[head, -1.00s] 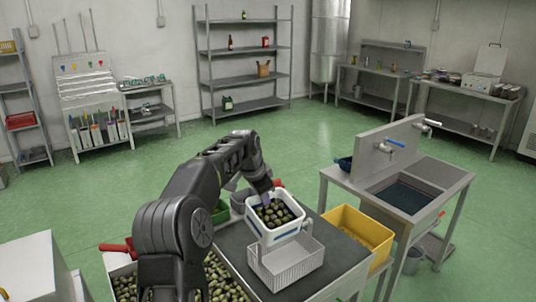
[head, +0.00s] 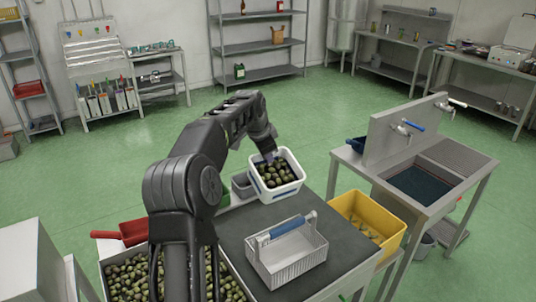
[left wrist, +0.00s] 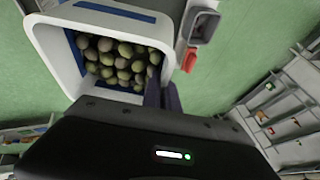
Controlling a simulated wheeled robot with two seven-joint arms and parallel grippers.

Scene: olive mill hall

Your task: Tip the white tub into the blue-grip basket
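The white tub (head: 282,192), full of green and dark olives, is by the far edge of the dark-topped table (head: 238,232). My left gripper (head: 267,154) is shut on its far rim. The left wrist view shows my fingers (left wrist: 164,97) at the tub's rim (left wrist: 45,58), with the olives inside. The tub looks nearly upright; I cannot tell whether it touches anything below. The light grey blue-grip basket (head: 292,264) stands on the table, nearer than the tub, its blue grip (head: 287,228) raised across it. No olives show in the basket. My right gripper is out of view.
A yellow crate (head: 388,245) sits at the table's right, before a metal sink (head: 425,190). A bin of olives (head: 122,282) and a red scoop (head: 133,231) are at left. A small grey container (head: 241,186) is just left of the tub.

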